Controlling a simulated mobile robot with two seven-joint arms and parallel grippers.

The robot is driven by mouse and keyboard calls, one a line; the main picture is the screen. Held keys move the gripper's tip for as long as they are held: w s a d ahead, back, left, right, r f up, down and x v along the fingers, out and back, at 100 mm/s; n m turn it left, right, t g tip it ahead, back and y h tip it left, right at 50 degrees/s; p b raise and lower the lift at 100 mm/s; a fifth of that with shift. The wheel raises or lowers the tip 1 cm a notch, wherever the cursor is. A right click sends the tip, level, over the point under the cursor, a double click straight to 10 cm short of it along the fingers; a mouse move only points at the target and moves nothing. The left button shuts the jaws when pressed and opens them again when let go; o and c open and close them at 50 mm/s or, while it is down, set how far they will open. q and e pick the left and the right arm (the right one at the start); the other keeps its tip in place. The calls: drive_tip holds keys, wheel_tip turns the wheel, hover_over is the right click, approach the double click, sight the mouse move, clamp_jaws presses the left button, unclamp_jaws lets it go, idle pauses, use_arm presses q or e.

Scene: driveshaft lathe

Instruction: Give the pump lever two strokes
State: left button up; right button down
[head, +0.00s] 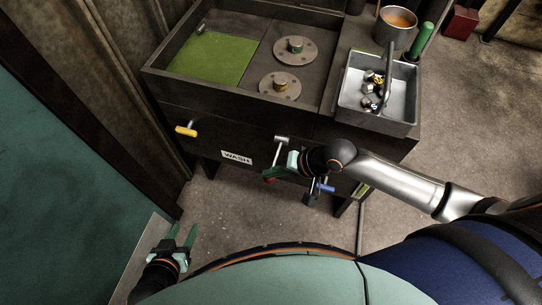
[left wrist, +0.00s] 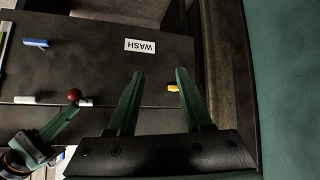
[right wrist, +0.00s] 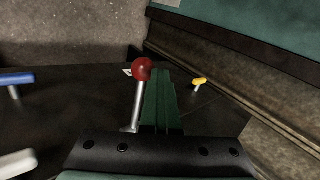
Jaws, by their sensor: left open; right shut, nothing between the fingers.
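A lever with a red ball knob (right wrist: 142,69) on a metal rod stands out from the front of the wash station; I take it as the pump lever. The knob also shows in the left wrist view (left wrist: 74,95), and in the head view a little red (head: 269,181) shows under my right gripper. My right gripper (head: 266,174) is shut and empty. In the right wrist view its fingers (right wrist: 158,76) are right beside the rod and knob; I cannot tell if they touch. My left gripper (head: 182,230) is open and empty, low and away from the front.
The front carries a yellow handle (head: 186,130), a grey handle (head: 281,139), a blue handle (head: 325,187) and a WASH label (head: 237,157). On top are a tray (head: 158,75) with flanged discs, a grey sink bin (head: 398,120) and a pot (head: 396,24). Floor before it is clear.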

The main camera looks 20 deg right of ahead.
sight(275, 162)
drive_tip(key=shift+s+f, duration=0.1)
drive_tip(key=shift+s, duration=0.05)
